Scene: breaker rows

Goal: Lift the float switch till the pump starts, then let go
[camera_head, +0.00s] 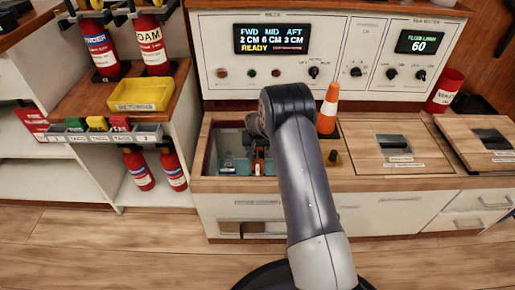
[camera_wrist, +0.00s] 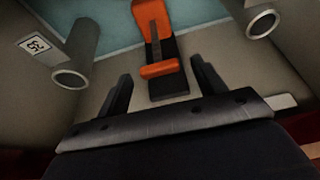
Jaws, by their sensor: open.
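In the wrist view an orange float switch (camera_wrist: 159,70) with a dark base stands just ahead of my gripper (camera_wrist: 162,85), between and beyond its two fingers. The fingers are apart and I see nothing between their pads. In the head view my gripper (camera_head: 257,163) reaches down into the open well (camera_head: 205,150) in the counter, and the orange of the switch (camera_head: 258,168) shows below it. My arm hides part of the well. The display panel (camera_head: 271,38) on the console reads FWD 2 CM, MID 6 CM, AFT 3 CM and READY.
Two grey pipes (camera_wrist: 70,79) and (camera_wrist: 262,20) flank the switch inside the well. An orange and white cone (camera_head: 328,108) stands on the counter right of my arm. Closed wooden hatches (camera_head: 392,145) lie farther right. Shelves with red extinguishers (camera_head: 150,45) stand at the left.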

